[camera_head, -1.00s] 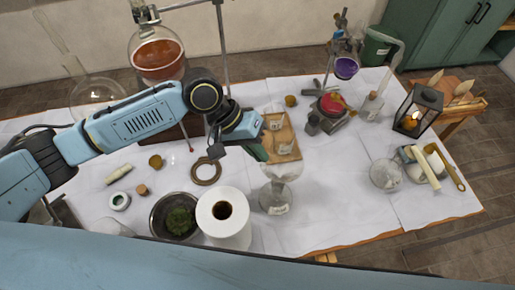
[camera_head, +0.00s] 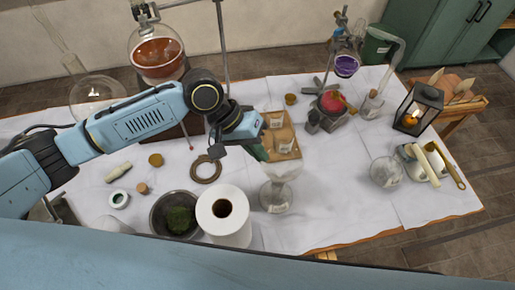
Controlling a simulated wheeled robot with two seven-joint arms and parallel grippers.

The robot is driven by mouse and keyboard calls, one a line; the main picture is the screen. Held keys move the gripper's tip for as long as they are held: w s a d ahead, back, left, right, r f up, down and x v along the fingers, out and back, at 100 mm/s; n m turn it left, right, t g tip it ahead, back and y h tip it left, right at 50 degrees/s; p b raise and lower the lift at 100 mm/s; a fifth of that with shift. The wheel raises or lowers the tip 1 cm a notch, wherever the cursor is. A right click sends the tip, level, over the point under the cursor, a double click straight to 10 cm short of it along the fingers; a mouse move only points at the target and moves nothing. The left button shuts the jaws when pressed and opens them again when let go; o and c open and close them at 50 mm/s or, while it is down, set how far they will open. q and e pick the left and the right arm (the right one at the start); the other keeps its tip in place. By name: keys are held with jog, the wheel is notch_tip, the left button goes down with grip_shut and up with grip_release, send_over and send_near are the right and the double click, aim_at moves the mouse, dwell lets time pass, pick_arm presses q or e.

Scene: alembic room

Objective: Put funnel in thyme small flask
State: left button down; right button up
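A clear small flask (camera_head: 276,199) with a pale label stands upright on the white cloth, right of the paper roll. A translucent funnel (camera_head: 285,171) shows faintly just above the flask; whether its stem is inside the neck is too blurred to tell. My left gripper (camera_head: 262,151) is beside the funnel's upper left, pointing down and right. Its fingertips are partly hidden by its own body, so its grip on the funnel is unclear. The label's writing is too small to read. My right gripper is out of view.
A wooden rack (camera_head: 284,146) with small labelled vessels stands behind the gripper. A white paper roll (camera_head: 235,228) and a bowl of green herb (camera_head: 160,212) stand left of the flask. A round glass flask (camera_head: 386,172) stands to the right. The cloth between them is clear.

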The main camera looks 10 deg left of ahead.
pick_arm(q)
jog(key=shift+f, duration=0.7)
dwell(0.6)
jog(key=shift+f+p, duration=0.35)
jog(key=shift+f, duration=0.7)
dwell(2.3)
jog(key=c, duration=1.6)
grip_release()
jog(key=shift+o, duration=0.2)
notch_tip(320, 180, up, 7)
jog(key=p, duration=0.8)
